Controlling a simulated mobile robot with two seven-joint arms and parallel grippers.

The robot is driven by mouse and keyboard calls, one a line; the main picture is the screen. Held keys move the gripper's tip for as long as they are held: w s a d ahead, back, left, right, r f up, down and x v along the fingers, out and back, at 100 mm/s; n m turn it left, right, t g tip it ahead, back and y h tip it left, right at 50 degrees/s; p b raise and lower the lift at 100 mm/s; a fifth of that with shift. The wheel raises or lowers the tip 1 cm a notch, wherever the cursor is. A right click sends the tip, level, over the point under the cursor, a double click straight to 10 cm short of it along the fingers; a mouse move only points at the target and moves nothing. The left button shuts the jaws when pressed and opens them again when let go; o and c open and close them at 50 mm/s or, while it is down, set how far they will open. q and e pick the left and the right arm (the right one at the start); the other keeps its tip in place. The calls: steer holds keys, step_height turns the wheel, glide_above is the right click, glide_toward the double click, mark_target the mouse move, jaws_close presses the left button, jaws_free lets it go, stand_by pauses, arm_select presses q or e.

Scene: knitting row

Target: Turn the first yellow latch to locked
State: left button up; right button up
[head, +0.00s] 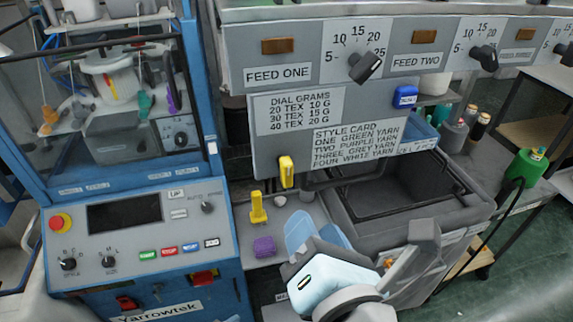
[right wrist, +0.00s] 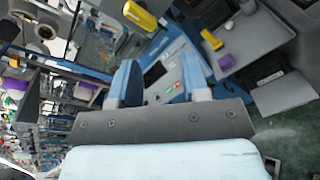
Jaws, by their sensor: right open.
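A yellow latch (head: 286,171) hangs upright at the lower edge of the grey panel, below the dial grams card. It also shows at the top of the right wrist view (right wrist: 143,15). A second yellow piece (head: 258,207) stands on the grey shelf, lower left of the latch; it shows too in the right wrist view (right wrist: 211,39). My right gripper (head: 317,236) is open, with its blue fingers apart and nothing between them. In the head view it appears below and slightly right of the latch, not touching it. My left gripper is out of view.
A purple block (head: 265,246) and a small white cup (head: 280,200) sit on the shelf. A dark grey bin (head: 452,208) is to the right. The blue machine's control panel (head: 140,225) is at left. Dials (head: 366,67) line the upper panel.

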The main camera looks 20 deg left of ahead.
mark_target(288, 176)
steer(key=w+a+n, duration=0.2)
steer(key=w+a+r+n+b, duration=0.1)
steer(key=w+n, duration=0.1)
steer(key=n, duration=0.1)
steer(key=w+a+n+t+y+b, duration=0.1)
steer(key=w+a+n, duration=0.1)
steer(key=w+n, duration=0.1)
steer(key=shift+w+a+r, duration=0.1)
steer(key=shift+a+r, duration=0.25)
steer(key=shift+r, duration=0.05)
steer(key=shift+x, duration=0.8)
steer(key=shift+f, duration=0.1)
steer(key=shift+c, duration=0.4)
jaws_close()
